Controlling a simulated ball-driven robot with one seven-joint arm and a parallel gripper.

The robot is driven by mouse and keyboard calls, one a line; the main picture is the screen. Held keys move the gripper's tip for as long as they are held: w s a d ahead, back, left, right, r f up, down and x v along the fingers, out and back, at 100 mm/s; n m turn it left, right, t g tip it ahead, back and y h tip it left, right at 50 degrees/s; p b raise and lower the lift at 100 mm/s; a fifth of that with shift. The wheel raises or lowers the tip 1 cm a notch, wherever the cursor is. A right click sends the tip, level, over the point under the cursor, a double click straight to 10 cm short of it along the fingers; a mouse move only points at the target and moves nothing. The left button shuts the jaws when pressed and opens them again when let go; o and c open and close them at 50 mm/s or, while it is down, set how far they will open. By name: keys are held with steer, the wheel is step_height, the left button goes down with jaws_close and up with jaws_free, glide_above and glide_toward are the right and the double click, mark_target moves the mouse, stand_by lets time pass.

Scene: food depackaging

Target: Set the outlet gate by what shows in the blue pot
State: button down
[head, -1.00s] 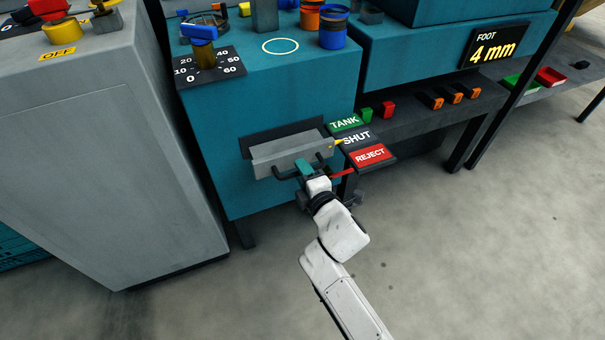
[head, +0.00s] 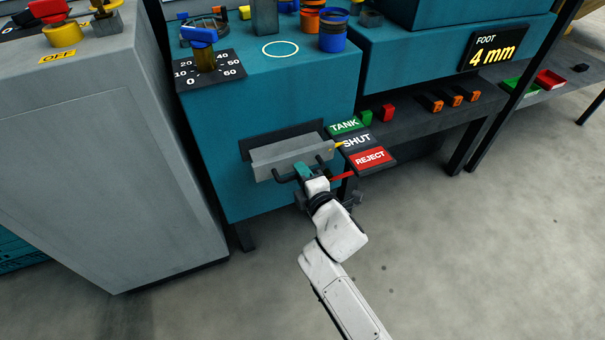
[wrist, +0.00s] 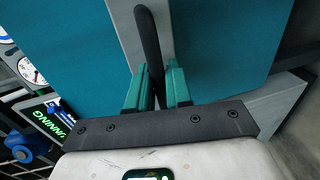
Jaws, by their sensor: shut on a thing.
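The outlet gate (head: 275,158) is a grey plate with a dark bar handle on the front of the teal machine. My gripper (head: 303,171) has its teal fingers shut on the handle (wrist: 149,45), which also shows upright between the fingers in the wrist view. A small yellow pointer (head: 339,144) at the gate's right end lies by the SHUT label (head: 357,141). The TANK label (head: 344,126) is above it and the REJECT label (head: 370,158) below.
A blue-handled dial (head: 204,50) and an orange pot (head: 311,20) are on the machine top. A grey cabinet (head: 110,150) stands at left. A dark shelf (head: 430,130) with small coloured blocks is at right. The floor at lower right is clear.

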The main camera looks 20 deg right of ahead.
steer(key=w+b, duration=0.1)
steer(key=w, duration=0.5)
steer(key=shift+w+f+b, duration=0.15)
steer(key=shift+w+b, duration=0.15)
steer(key=shift+w, duration=0.35)
steer(key=c, duration=1.2)
jaws_free()
steer(key=shift+w, duration=0.1)
steer(key=p, duration=0.4)
glide_toward(291, 155)
steer(key=w+f, duration=0.1)
steer(key=w+d+f, duration=0.1)
steer(key=f, duration=0.1)
